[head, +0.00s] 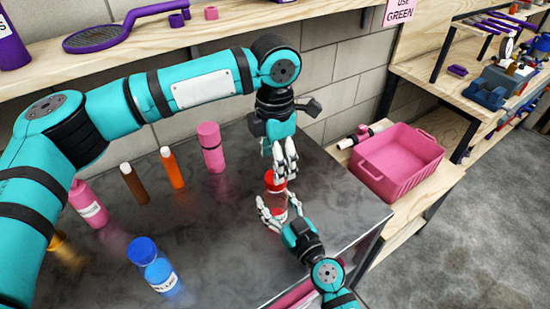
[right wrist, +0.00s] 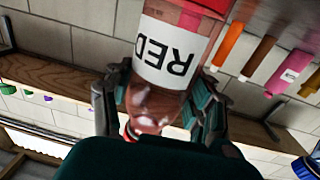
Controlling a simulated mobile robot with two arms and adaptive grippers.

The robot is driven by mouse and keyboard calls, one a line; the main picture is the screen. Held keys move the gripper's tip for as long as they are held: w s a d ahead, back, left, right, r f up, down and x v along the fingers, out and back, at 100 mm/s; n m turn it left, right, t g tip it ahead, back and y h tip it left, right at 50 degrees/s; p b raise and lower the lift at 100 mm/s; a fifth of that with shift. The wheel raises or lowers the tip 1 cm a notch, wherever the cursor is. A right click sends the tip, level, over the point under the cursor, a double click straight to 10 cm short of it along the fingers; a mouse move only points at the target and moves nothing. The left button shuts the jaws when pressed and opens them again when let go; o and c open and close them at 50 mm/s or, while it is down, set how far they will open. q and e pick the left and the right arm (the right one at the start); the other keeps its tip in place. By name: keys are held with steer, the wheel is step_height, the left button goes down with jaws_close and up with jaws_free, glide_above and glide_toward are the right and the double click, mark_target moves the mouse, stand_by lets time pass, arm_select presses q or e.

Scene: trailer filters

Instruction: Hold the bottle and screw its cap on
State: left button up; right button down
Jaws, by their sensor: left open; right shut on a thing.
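A clear bottle with red contents and a white label reading "RED" (right wrist: 168,52) fills the right wrist view. My right gripper (right wrist: 160,100) is shut around it, one finger on each side. In the head view my right gripper (head: 272,212) holds the bottle near the table's right part. A red cap (head: 275,182) shows at the bottle's top; whether it is seated on the neck I cannot tell. My left gripper (head: 285,160) is open, pointing down, its fingertips just above or beside the cap. The fingers partly hide both cap and bottle.
On the dark table (head: 215,240) stand a pink bottle (head: 211,148), an orange bottle (head: 173,168), a brown bottle (head: 134,184), a blue-capped bottle (head: 152,265) and a labelled pink bottle (head: 88,205). A pink crate (head: 398,165) stands on a shelf to the right.

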arm_select(q)
steer(key=n, duration=0.3)
steer(key=shift+r, duration=0.1)
steer(key=n, duration=0.4)
steer(key=shift+r+n, duration=0.1)
steer(key=shift+n, duration=0.2)
steer(key=n, duration=0.4)
steer(key=shift+r+n, duration=0.1)
steer(key=shift+n, duration=0.2)
steer(key=n, duration=0.4)
steer(key=shift+r+n, duration=0.1)
steer(key=shift+n, duration=0.2)
steer(key=n, duration=0.4)
steer(key=shift+r, duration=0.1)
steer(key=n, duration=0.5)
steer(key=shift+r, duration=0.15)
steer(key=n, duration=0.6)
steer(key=shift+r+n, duration=0.15)
steer(key=shift+n, duration=0.25)
steer(key=n, duration=0.6)
steer(key=shift+r+n, duration=0.15)
steer(key=shift+n, duration=0.25)
steer(key=n, duration=0.6)
steer(key=shift+r+n, duration=0.2)
steer(key=shift+n, duration=0.2)
steer(key=n, duration=0.6)
steer(key=shift+r+n, duration=0.15)
steer(key=shift+n, duration=0.15)
steer(key=n, duration=0.7)
steer(key=shift+r, duration=0.15)
